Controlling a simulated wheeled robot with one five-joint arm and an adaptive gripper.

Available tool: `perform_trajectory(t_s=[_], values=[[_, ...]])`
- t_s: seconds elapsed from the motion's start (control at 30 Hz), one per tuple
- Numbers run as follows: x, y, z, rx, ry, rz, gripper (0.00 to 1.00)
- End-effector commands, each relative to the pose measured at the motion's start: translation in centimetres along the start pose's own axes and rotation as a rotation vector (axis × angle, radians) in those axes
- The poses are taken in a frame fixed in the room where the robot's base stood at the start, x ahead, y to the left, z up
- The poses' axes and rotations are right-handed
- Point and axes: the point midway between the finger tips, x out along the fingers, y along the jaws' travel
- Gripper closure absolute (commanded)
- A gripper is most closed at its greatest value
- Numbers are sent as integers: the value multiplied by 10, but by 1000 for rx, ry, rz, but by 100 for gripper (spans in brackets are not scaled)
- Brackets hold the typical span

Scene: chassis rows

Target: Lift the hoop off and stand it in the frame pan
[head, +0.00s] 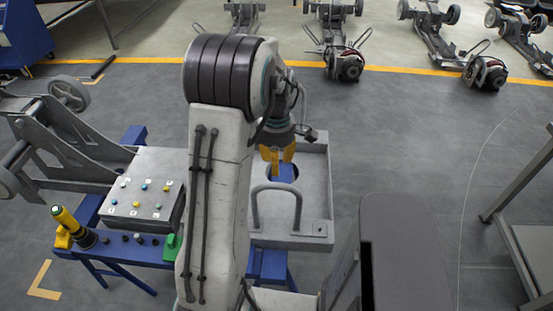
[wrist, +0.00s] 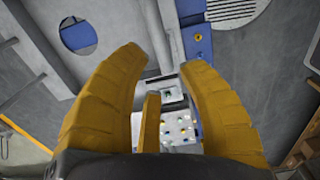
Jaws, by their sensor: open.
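A grey tubular hoop (head: 277,187) stands upright as an arch at the near part of a grey pan (head: 316,165), apparently the frame pan, in the head view. The pan has a round hole with blue showing through, and a small plate in its near right corner. My gripper (head: 277,158) is above the pan, just behind the hoop, with yellow fingers pointing down. In the wrist view my gripper (wrist: 165,58) is open, and nothing is clearly held between the fingers. I cannot tell the hoop there for sure. My arm hides the pan's left side in the head view.
A button box (head: 145,190) sits on a blue stand at the left, with a yellow-topped handle (head: 70,222) beside it. A grey wheeled chassis (head: 70,135) stands behind. More chassis (head: 345,60) line the back beyond a yellow line. Floor (head: 410,140) right of the pan is clear.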

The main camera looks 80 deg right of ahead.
Motion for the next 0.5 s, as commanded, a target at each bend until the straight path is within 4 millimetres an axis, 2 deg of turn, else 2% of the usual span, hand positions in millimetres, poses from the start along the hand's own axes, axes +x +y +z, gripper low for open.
perform_trajectory(t_s=[0.03, 0.5], values=[[10, 0, 0, 0, 0, -1, 64], [60, 0, 0, 1, 0, -1, 64]])
